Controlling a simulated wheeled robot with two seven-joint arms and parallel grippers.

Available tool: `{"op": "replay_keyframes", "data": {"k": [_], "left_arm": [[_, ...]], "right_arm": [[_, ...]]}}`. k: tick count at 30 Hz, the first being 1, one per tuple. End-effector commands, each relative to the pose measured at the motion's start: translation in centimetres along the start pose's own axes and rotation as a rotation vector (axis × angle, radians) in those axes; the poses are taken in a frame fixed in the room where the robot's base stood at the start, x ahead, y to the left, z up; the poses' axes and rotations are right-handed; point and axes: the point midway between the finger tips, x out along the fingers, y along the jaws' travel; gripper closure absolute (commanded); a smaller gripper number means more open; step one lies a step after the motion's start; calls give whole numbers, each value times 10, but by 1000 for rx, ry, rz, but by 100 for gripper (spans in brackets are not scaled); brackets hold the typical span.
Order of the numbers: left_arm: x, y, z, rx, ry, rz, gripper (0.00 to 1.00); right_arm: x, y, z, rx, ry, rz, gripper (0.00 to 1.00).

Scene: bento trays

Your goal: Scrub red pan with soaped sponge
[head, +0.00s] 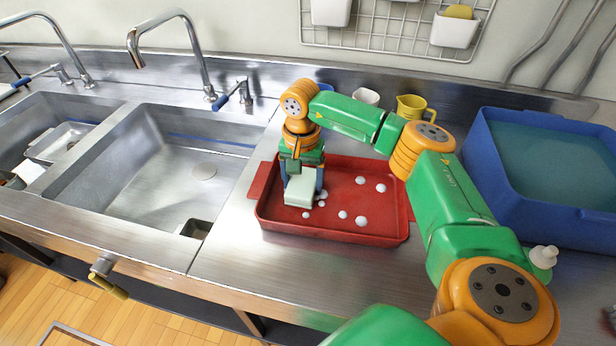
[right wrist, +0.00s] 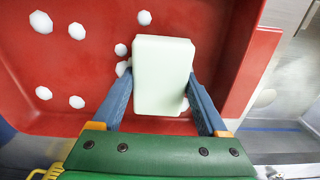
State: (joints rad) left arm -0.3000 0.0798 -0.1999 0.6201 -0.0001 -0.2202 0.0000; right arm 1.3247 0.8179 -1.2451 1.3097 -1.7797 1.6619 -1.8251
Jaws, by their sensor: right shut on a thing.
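The red pan (head: 384,235) lies on the steel counter to the right of the sink. Several white suds blobs sit on its floor, and they also show in the right wrist view (right wrist: 76,31). My right gripper (head: 304,184) points down into the left part of the pan. It is shut on a pale green sponge (head: 300,189), which sits between the two blue fingers in the right wrist view (right wrist: 162,75). The sponge is at or just above the pan floor; I cannot tell whether it touches. Suds show around its edges. My left gripper is not in view.
A double steel sink (head: 120,185) with faucets (head: 190,50) is at left. A blue tub (head: 500,180) of water stands at right. A yellow cup (head: 414,108) and a white cup (head: 366,96) stand behind the pan. The counter in front of the pan is clear.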

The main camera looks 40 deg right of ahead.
Motion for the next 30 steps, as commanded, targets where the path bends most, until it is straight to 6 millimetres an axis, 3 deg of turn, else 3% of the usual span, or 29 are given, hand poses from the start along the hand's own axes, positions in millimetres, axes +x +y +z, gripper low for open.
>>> {"op": "replay_keyframes", "data": {"k": [5, 16, 25, 30], "left_arm": [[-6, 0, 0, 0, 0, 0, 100], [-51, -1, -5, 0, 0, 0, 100], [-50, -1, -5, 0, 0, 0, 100], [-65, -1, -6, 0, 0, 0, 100]], "right_arm": [[-6, 0, 1, -1, -2, 1, 68], [-59, 0, 0, 0, -1, 0, 68], [-60, 0, 0, 0, -1, 1, 68], [-76, 0, 0, 0, -1, 0, 68]]}}
